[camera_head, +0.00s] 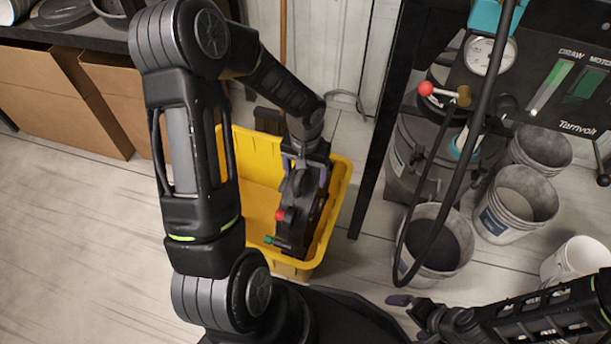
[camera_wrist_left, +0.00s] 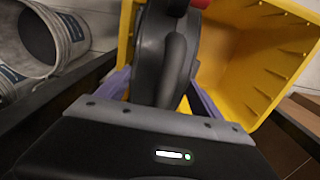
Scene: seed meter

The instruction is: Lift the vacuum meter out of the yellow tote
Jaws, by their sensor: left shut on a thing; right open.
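The yellow tote (camera_head: 236,160) stands on the floor left of the dark bench frame, and its yellow wall also shows in the left wrist view (camera_wrist_left: 265,65). The black vacuum meter (camera_head: 301,205), with a red knob and a green knob, is tilted within the tote's outline in the head view. I cannot tell whether it touches the tote's floor. My left gripper (camera_head: 306,168) is shut on the meter's upper part; in the left wrist view the purple fingers lie on both sides of the black meter (camera_wrist_left: 163,50). My right gripper (camera_head: 408,306) is open and empty at the lower right.
Grey buckets (camera_head: 520,200) and a bucket with dark contents (camera_head: 436,245) stand right of the tote. A black hose hangs before a control panel (camera_head: 560,85). Cardboard boxes (camera_head: 60,105) stand at the upper left. The floor at left is clear.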

